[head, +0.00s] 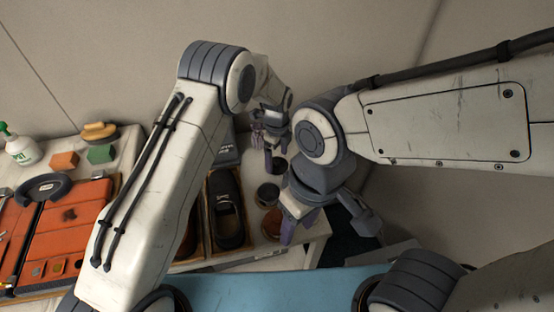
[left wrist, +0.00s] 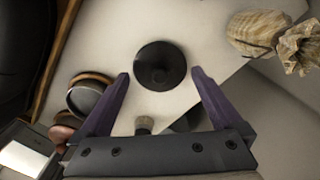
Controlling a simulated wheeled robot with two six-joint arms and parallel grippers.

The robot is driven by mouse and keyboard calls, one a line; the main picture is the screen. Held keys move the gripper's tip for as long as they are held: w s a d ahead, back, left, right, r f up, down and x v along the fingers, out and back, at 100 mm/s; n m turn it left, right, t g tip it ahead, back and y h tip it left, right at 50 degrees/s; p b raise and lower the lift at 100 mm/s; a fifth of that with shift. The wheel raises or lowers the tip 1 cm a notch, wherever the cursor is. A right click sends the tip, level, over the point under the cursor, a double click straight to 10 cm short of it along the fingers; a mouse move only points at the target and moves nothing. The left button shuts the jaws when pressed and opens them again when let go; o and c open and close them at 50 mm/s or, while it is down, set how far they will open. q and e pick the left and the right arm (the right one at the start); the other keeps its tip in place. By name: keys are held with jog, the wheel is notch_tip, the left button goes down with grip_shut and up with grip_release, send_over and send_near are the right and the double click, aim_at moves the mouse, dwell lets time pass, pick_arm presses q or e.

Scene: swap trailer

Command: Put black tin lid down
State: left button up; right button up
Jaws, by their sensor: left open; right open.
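The black tin lid (left wrist: 160,62) is a dark round disc with a central knob, lying on the white table top in the left wrist view. My left gripper (left wrist: 160,76) is open, with its purple fingertips apart on either side of the lid's near half. No contact with the lid shows. In the head view my left gripper (head: 264,146) is over the table's back right part, and a dark disc (head: 278,167), seemingly the lid, shows just below it. My right gripper (head: 298,230) is open and empty, lower, near the table's right edge.
Dark round containers (left wrist: 86,97) stand left of the lid in the left wrist view. A tied cloth bag (left wrist: 262,30) is at the right, and a brush (left wrist: 144,124) is near. In the head view a wooden tray (head: 205,238) holds a black shoe-like item (head: 228,210); an orange case (head: 75,225) is left.

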aim_at(277, 160)
pick_arm(q)
notch_tip(277, 160, up, 11)
jog(key=shift+b, duration=0.45)
jog(key=shift+f, duration=0.1)
jog(key=s+a+r+n+t, duration=0.1)
jog(key=s+a+r+n, duration=0.1)
jog(key=s+a+n, duration=0.35)
jog(key=s+a+r+n, duration=0.2)
jog(key=a+n, duration=0.5)
jog(key=a, duration=0.1)
jog(key=s+a+n+t, duration=0.2)
jog(key=s+a+n, duration=0.6)
jog(key=s+n, duration=0.4)
jog(key=s+d+r+m+g+p, duration=0.1)
jog(key=s+d+r+m, duration=0.2)
jog(key=s+d, duration=0.4)
jog(key=s+d+r+m+g+h+p, duration=0.1)
jog(key=s+d+r+m+g+p, duration=0.1)
jog(key=s+d+r+m, duration=0.2)
jog(key=s+d+r, duration=0.1)
jog(key=s+d, duration=0.2)
jog(key=shift+s+r, duration=0.15)
jog(key=shift+r, duration=0.1)
